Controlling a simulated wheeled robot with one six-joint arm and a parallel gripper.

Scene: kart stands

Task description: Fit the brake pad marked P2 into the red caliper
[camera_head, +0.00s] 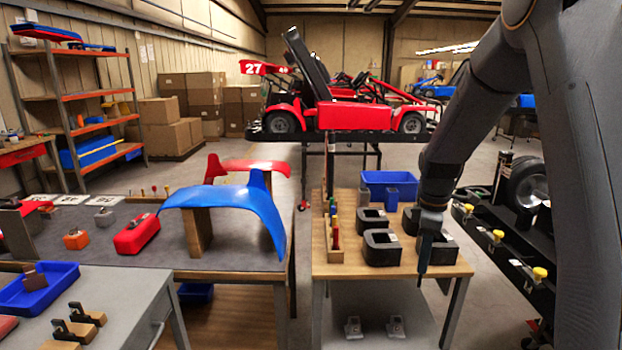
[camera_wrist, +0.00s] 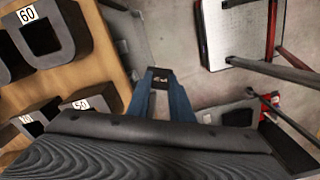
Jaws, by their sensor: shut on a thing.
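The red caliper (camera_head: 137,234) sits on the dark grey top of the left workbench, with a small grey part on it. My gripper (camera_head: 422,272) points down at the front right of the wooden table. In the wrist view its blue fingers (camera_wrist: 161,88) are shut on a small dark piece (camera_wrist: 160,73) with a pale mark. The mark is too small to read, so I cannot tell whether this is pad P2. In the head view the held piece cannot be made out. The gripper is well to the right of the red caliper.
An orange caliper (camera_head: 76,240) and a grey one (camera_head: 105,216) stand near the red caliper. A blue fairing (camera_head: 230,207) stands to its right. Black holders (camera_head: 381,248) crowd the wooden table (camera_head: 345,269). A blue tray (camera_head: 40,293) lies front left. A floor gap separates the benches.

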